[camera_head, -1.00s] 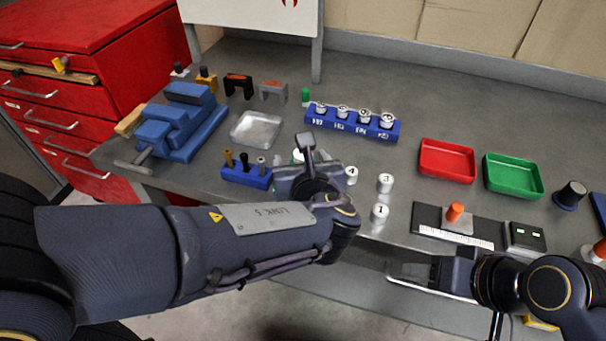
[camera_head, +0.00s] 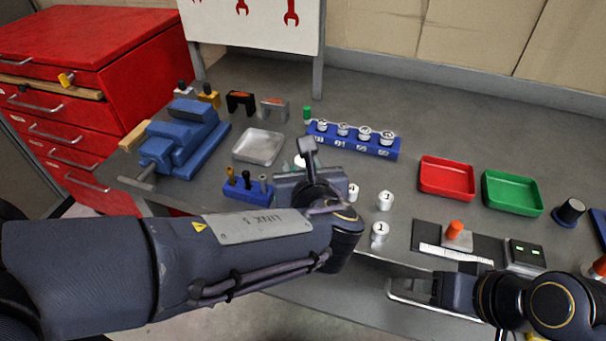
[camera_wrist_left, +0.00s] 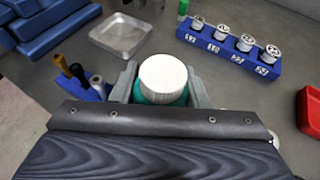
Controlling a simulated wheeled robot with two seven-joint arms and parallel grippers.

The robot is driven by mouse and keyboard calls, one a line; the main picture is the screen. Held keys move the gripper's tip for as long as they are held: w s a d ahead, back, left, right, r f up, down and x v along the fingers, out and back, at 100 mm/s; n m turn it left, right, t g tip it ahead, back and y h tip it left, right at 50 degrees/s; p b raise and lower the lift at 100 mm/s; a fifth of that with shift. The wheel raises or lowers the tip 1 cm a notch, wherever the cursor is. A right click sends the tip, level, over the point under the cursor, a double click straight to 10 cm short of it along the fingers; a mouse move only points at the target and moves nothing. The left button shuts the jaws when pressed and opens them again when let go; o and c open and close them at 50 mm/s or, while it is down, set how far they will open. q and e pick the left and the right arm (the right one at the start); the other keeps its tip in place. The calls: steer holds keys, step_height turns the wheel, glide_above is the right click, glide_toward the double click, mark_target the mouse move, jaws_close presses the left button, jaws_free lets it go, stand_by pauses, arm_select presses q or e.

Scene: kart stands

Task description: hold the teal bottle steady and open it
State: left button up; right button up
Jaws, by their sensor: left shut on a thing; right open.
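The teal bottle (camera_wrist_left: 160,98) with a white cap (camera_wrist_left: 163,75) stands between the fingers of my left gripper (camera_wrist_left: 163,90) in the left wrist view. The gripper is shut on the bottle's body, and the cap sits above the fingers. In the head view my left wrist and gripper (camera_head: 300,180) hide nearly all of the bottle; only a sliver of the white cap (camera_head: 299,161) shows. My right gripper (camera_head: 412,287) is open and empty at the table's front edge, to the right of the bottle.
Small white numbered cylinders (camera_head: 385,201) stand just right of my left gripper. A blue holder (camera_head: 246,194) with upright pieces is to its left. A blue socket rack (camera_head: 353,142) and a metal tray (camera_head: 258,147) lie behind. Red (camera_head: 446,178) and green (camera_head: 512,193) trays are at right.

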arm_select(q)
steer(key=s+r, duration=0.2)
steer(key=s+r+p, duration=0.1)
steer(key=r, duration=0.1)
steer(key=s+r+p, duration=0.1)
steer(key=s+r, duration=0.1)
steer(key=r, duration=0.1)
steer(key=shift+s, duration=0.3)
steer(key=a+v, duration=0.1)
steer(key=v, duration=0.8)
steer(key=shift+s+f+p, duration=0.15)
steer(key=shift+f+p, duration=0.05)
steer(key=shift+p, duration=0.1)
steer(key=shift+a, duration=0.1)
steer(key=o, duration=0.4)
jaws_close()
